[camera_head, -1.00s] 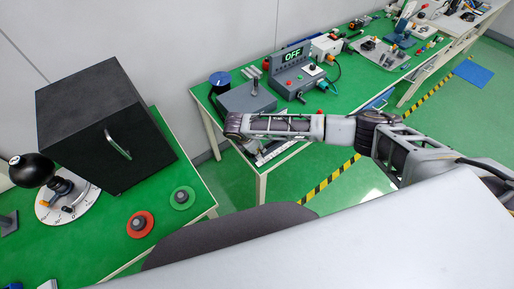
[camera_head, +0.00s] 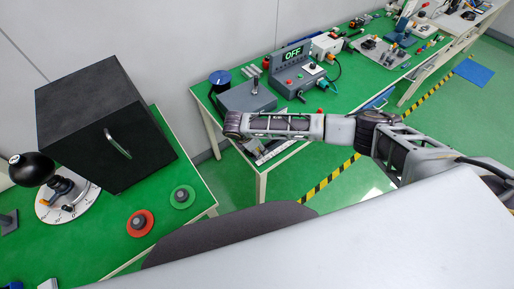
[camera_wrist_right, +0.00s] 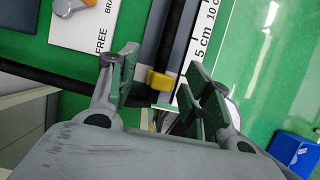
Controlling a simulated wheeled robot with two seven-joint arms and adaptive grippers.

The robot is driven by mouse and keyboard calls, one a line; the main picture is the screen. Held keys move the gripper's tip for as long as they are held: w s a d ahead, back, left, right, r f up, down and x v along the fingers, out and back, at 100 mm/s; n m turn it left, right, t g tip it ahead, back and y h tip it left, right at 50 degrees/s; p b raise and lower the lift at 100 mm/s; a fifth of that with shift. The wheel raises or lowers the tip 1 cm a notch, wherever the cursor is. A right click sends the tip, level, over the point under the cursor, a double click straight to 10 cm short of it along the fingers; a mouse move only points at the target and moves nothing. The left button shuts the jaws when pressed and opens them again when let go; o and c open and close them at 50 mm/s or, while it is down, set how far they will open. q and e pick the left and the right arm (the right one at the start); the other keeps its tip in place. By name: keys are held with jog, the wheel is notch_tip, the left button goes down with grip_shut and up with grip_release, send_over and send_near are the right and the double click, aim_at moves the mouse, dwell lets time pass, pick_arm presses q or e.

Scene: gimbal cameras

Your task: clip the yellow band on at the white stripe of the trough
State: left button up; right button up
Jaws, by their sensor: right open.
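In the right wrist view, a small yellow band (camera_wrist_right: 160,81) shows between the fingertips of my right gripper (camera_wrist_right: 158,78), at a black cable-like strip. The gripper is open, with one finger on each side of the band; I cannot tell whether they touch it. A slate-grey strip (camera_wrist_right: 189,35), which looks like the trough, runs beside the black strip. Another bit of yellow shows lower between the fingers. In the head view my right arm reaches over the far bench, and its fingers are hidden. My left gripper is not in view.
A white ruler plate (camera_wrist_right: 201,45) lies right of the trough, and a white card marked FREE (camera_wrist_right: 85,25) lies left. A blue bin (camera_wrist_right: 295,150) is lower right. The head view shows a control box reading OFF (camera_head: 292,70) and a black cabinet (camera_head: 95,120) on the near bench.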

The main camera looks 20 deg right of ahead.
jog(key=v, duration=1.1)
jog(key=shift+r, duration=0.25)
jog(key=shift+a, duration=0.15)
dwell(1.0)
